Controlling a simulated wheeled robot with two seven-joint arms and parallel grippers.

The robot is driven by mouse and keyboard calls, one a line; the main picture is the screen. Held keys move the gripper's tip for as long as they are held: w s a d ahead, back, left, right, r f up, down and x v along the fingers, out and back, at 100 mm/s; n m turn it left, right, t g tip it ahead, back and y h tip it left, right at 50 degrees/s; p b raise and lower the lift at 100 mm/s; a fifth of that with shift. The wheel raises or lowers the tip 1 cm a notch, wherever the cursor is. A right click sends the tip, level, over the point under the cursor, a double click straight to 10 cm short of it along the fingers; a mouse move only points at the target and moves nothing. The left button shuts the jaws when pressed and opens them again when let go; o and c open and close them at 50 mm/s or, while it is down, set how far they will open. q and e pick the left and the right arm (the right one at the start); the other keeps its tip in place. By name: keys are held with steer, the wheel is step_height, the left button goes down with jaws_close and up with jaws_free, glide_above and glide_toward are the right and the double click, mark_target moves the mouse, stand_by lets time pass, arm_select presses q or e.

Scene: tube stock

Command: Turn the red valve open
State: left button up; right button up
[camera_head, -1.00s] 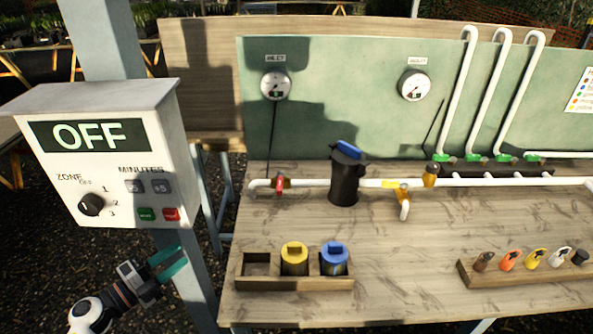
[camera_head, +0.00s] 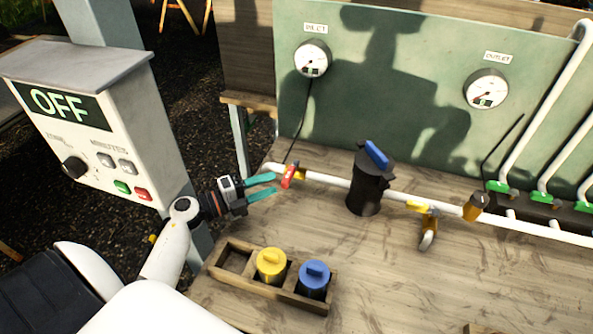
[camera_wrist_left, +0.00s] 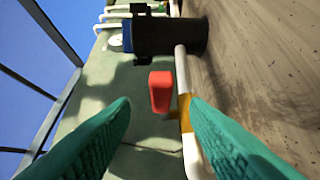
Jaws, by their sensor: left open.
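The red valve (camera_head: 289,176) is a small red handle on the white pipe, near the pipe's left end, beside a brass-coloured fitting (camera_head: 300,171). In the left wrist view the red valve handle (camera_wrist_left: 160,92) stands ahead, between and beyond the two open teal fingers (camera_wrist_left: 160,125). Its narrow red face points toward the camera. Nothing is between the fingers. My right gripper is not in view.
A black filter housing (camera_head: 366,185) with a blue top stands on the pipe right of the valve. A wooden rack (camera_head: 250,284) with yellow and blue caps sits in front. A control box (camera_head: 100,130) reading OFF stands left. A yellow-handled valve (camera_head: 422,207) is farther right.

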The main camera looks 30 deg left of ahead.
mark_target(284, 179)
arm_select(q)
steer(key=x, duration=0.4)
steer(key=shift+w+d+r+p, duration=0.1)
steer(key=shift+w+p, duration=0.05)
steer(key=shift+p, duration=0.2)
steer(key=x, duration=0.2)
steer(key=shift+w+d, duration=0.2)
steer(key=shift+w, duration=0.05)
steer(key=shift+w+d+p, duration=0.15)
steer(key=shift+w+p, duration=0.1)
steer(key=shift+p, duration=0.05)
steer(key=shift+w+d, duration=0.15)
steer(key=shift+w, duration=0.05)
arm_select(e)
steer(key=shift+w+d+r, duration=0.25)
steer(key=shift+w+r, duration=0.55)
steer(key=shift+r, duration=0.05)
arm_select(q)
steer(key=shift+c, duration=0.5)
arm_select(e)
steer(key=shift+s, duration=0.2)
arm_select(q)
jaws_close()
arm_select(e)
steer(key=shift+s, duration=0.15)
